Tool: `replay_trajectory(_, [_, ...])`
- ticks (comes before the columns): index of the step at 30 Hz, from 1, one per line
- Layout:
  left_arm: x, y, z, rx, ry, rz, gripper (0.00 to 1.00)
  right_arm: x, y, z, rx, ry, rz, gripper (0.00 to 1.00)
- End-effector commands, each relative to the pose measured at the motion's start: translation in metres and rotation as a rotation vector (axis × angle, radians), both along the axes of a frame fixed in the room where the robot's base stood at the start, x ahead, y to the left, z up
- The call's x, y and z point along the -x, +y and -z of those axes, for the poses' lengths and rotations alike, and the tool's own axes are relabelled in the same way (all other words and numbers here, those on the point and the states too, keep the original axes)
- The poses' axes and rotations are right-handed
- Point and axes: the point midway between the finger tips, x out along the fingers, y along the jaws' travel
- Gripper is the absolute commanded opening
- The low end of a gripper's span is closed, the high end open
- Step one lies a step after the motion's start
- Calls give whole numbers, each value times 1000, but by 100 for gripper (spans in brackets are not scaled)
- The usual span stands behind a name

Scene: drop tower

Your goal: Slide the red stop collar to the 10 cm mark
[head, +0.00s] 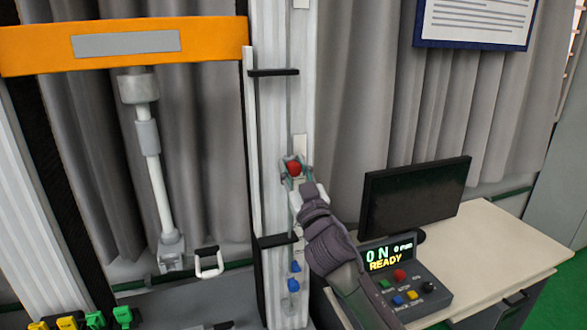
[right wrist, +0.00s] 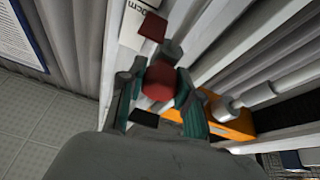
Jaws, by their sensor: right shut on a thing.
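The red stop collar (head: 293,168) is on the tall pale column, at about mid-height in the head view. It shows as a red knob (right wrist: 159,80) between the fingers in the right wrist view. My right gripper (head: 292,175) is shut on it, with a teal-padded finger on each side. A white label (right wrist: 137,22), partly cut off but ending in "0cm", is on the column beside a small red block (right wrist: 152,27). The label's full number cannot be read. My left gripper is not in view.
An orange crossbeam (head: 215,38) with a hanging white rod (head: 152,180) is at left. A desk (head: 500,245) with a dark monitor (head: 415,195) and a control box reading READY (head: 388,262) stands at right.

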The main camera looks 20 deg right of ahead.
Motion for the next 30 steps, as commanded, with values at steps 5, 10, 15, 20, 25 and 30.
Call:
replay_trajectory(5, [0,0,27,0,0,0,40,0,1,30,-2,2,0,0])
replay_trajectory(10, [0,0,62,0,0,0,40,0,1,70,-2,4,-1,0])
replay_trajectory(15, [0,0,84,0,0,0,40,0,0,96,-1,3,0,0])
replay_trajectory(20, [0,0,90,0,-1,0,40,0,0,103,-1,4,0,0])
replay_trajectory(25, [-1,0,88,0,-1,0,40,0,0,102,0,4,1,0])
replay_trajectory(30, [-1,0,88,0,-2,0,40,0,0,101,0,4,1,38])
